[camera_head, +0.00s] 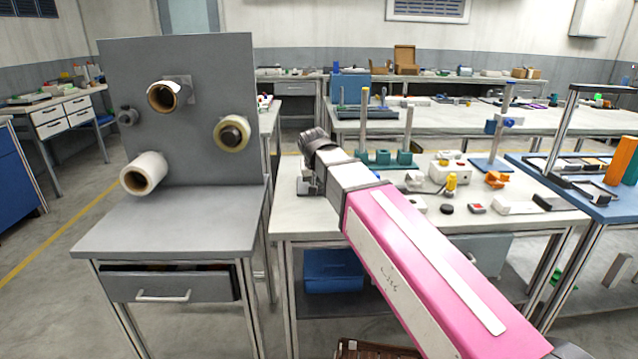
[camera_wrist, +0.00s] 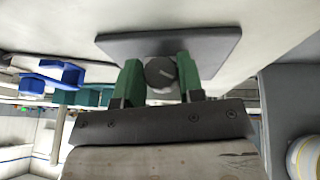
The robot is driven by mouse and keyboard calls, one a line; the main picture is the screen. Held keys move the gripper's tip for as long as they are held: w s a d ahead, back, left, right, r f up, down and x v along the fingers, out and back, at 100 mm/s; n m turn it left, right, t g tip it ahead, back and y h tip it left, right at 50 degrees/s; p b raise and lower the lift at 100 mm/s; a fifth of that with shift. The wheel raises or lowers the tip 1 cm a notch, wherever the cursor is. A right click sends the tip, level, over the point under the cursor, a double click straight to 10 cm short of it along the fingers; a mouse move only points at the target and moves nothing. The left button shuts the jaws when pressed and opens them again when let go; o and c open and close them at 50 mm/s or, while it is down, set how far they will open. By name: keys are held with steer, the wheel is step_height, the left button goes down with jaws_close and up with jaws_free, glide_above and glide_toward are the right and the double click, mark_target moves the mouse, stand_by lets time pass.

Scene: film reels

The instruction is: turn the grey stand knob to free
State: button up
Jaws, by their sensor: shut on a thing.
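The grey stand knob (camera_wrist: 161,73) is a round dark grey cap with a pale line across its face, seen in the wrist view. It sits in front of a flat grey plate (camera_wrist: 212,46) of the stand. My gripper (camera_wrist: 158,68) has its two green fingers on the left and right sides of the knob and is shut on it. In the head view my pink-cased arm reaches to the left end of the white table, and its wrist largely hides the knob and stand.
Left of my arm, a grey bench (camera_head: 170,228) carries an upright panel (camera_head: 205,75) with rolls on pegs. On the white table (camera_head: 400,232), a green base with two posts (camera_head: 402,163) stands close to the right of my wrist. A yellow-topped object (camera_head: 451,182) and small parts lie further right.

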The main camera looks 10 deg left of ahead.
steer(key=shift+a+h, duration=0.15)
steer(key=shift+h, duration=0.85)
steer(key=o, duration=0.9)
steer(key=shift+r, duration=0.1)
steer(key=v, duration=1)
steer(key=shift+s+r, duration=0.15)
steer(key=shift+s, duration=0.25)
